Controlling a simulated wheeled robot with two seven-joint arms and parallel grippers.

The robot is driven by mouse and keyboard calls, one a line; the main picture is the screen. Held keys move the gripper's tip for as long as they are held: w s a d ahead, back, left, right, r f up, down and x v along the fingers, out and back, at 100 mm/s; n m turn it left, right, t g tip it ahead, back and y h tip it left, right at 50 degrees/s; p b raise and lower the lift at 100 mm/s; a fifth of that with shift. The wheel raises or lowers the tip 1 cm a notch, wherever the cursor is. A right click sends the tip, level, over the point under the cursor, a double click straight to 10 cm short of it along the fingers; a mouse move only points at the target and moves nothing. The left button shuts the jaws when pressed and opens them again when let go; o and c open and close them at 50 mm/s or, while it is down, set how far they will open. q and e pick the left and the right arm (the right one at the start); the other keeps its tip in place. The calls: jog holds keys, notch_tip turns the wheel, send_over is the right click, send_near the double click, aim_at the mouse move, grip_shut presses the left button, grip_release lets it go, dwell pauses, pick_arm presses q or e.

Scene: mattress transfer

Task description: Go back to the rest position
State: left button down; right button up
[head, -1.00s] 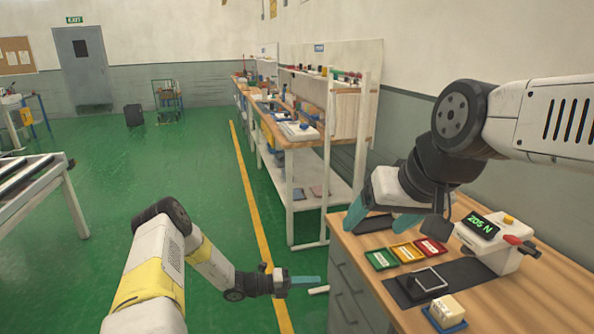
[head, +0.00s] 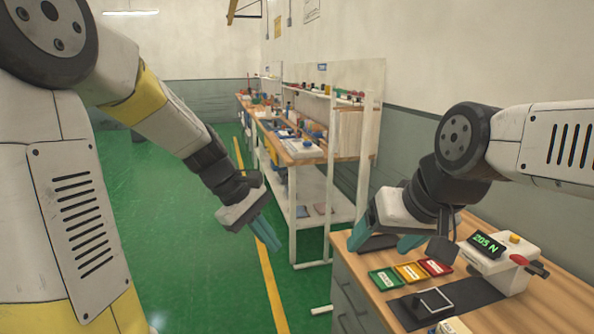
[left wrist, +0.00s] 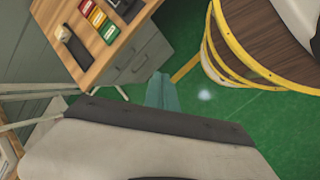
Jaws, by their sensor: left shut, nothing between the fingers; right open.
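My left gripper (head: 264,234) hangs over the green floor in the middle of the head view, left of the wooden bench. Its teal fingers are together with nothing between them, and they also show shut in the left wrist view (left wrist: 160,90). My right gripper (head: 385,238) is over the left part of the bench, behind the coloured trays. Its teal fingers are apart and I see nothing between them.
The bench (head: 350,262) carries green (head: 385,279), yellow (head: 411,272) and red trays (head: 436,267), a tester reading 205 N (head: 502,262) and a black fixture (head: 422,304). A shelved workbench (head: 300,150) stands behind.

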pick_arm(q)
jog(key=s+a+r+m+t+y, duration=0.2)
jog(key=s+a+r+m, duration=0.2)
jog(key=s+m, duration=0.1)
jog(key=s+a+r+m+t+y, duration=0.1)
jog(key=s+a+r+m+t, duration=0.2)
jog(key=s, duration=0.4)
jog(key=shift+s+a+r+m+t+y, duration=0.3)
jog(key=shift+s+a+r+m+y, duration=0.1)
jog(key=shift+a+r+m, duration=0.4)
jog(key=shift+d, duration=0.15)
